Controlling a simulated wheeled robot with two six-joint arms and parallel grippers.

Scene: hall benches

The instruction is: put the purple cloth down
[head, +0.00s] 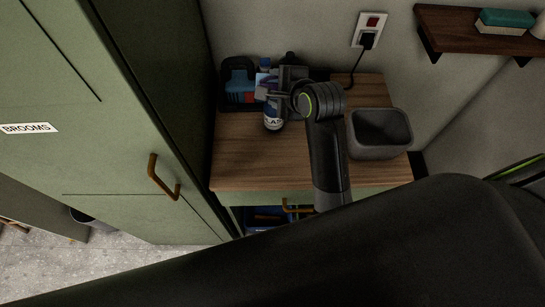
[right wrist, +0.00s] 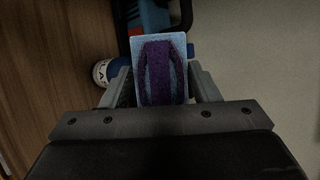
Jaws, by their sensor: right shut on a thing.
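The purple cloth (right wrist: 161,72) shows in the right wrist view as a purple patch with pale blue edges, between the fingers of my right gripper (right wrist: 163,88). The gripper is shut on it. In the head view my right gripper (head: 272,88) is over the back left part of the wooden bench top (head: 260,160), and the cloth shows there only as a small pale and purple patch (head: 264,82). I cannot tell how far above the bench it is. My left gripper is not in view.
A grey open bin (head: 380,153) stands at the right. The front left bench top is clear. A green cabinet (head: 90,120) borders the left.

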